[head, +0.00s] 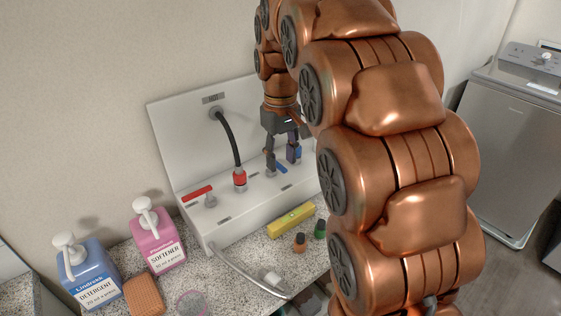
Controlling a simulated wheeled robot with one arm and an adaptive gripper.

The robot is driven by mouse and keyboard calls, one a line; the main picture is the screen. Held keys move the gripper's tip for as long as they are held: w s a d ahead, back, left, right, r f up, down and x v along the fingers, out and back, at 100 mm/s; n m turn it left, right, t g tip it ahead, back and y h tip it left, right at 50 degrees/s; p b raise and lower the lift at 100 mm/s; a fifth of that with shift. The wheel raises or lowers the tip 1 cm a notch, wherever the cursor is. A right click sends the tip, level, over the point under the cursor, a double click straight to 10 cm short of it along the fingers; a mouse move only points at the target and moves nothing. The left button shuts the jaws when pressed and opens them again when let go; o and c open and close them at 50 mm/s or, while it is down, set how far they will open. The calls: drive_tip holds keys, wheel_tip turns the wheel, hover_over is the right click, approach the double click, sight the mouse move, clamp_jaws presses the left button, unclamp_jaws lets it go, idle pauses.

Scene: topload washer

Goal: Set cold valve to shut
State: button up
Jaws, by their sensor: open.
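The cold valve has a blue lever (281,167) on the white valve box (168,122). Its lever lies at a slant, and part of the valve is hidden behind my gripper. My gripper (282,163) points down just over the blue lever with its two fingers apart. One finger is left of the lever and one right of it. I cannot tell whether either finger touches it. A bit of blue also shows behind the right finger; I cannot tell what it belongs to.
The red lever (197,192) and a black hose with a red collar (239,178) are left of my gripper. A detergent bottle (90,271), a softener bottle (158,239), a sponge (143,296) and a yellow level (291,220) sit on the speckled counter. The washer (510,140) stands right.

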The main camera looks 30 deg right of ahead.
hover_over(281, 166)
drive_tip(key=shift+r+n, duration=0.2)
drive_tip(key=shift+n, duration=0.2)
drive_tip(key=shift+f+p, duration=0.8)
drive_tip(key=shift+f, duration=3.05)
drive_tip(key=shift+c, duration=0.4)
clamp_jaws()
